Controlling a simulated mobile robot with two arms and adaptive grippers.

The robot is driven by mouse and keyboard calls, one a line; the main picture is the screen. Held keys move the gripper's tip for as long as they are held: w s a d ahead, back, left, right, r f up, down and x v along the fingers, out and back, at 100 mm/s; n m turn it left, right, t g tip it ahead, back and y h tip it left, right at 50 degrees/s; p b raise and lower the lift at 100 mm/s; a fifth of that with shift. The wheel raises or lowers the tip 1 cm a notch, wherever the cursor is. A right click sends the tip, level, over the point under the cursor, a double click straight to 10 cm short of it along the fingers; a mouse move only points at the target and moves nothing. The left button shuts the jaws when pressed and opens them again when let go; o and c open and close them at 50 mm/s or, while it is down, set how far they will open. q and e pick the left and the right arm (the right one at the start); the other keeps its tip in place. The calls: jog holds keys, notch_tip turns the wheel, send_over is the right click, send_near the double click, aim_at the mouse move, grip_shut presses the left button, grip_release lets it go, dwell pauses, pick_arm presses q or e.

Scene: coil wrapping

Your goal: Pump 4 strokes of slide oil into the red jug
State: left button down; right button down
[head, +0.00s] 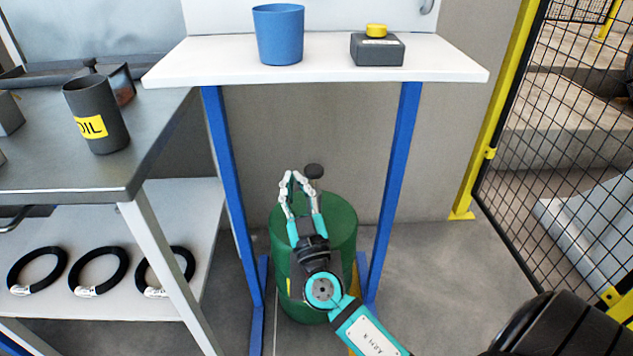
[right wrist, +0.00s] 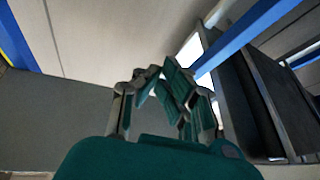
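A green drum (head: 341,222) stands on the floor under the white bench, with a black round knob (head: 313,171) showing just above its far rim. My right gripper (head: 295,178) is over the drum, its fingers pointing away, with the tips just left of the knob. Whether they touch it cannot be told. The right wrist view shows its fingers (right wrist: 165,88) bent close together, with nothing clearly held between them. A dark grey cup with a yellow OIL label (head: 96,116) stands on the metal table at left. No red jug shows. My left gripper is out of view.
The white bench (head: 440,62) holds a blue cup (head: 279,35) and a grey box with a yellow cap (head: 377,48). Its blue legs flank the drum. Black coils (head: 99,272) lie on the left shelf. A mesh fence (head: 568,130) stands at right.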

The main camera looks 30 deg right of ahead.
aim_at(316, 173)
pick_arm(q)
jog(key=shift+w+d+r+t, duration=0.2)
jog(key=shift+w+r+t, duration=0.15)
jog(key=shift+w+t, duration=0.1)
pick_arm(e)
jog(key=s+d+f+m+g+h, duration=0.1)
jog(key=d+m+h, duration=0.1)
jog(key=s+d+f+m+g+h, duration=0.1)
jog(key=s+f+m+g+h, duration=0.1)
jog(key=m+h, duration=0.1)
jog(key=shift+d+f, duration=0.2)
jog(key=shift+d, duration=0.15)
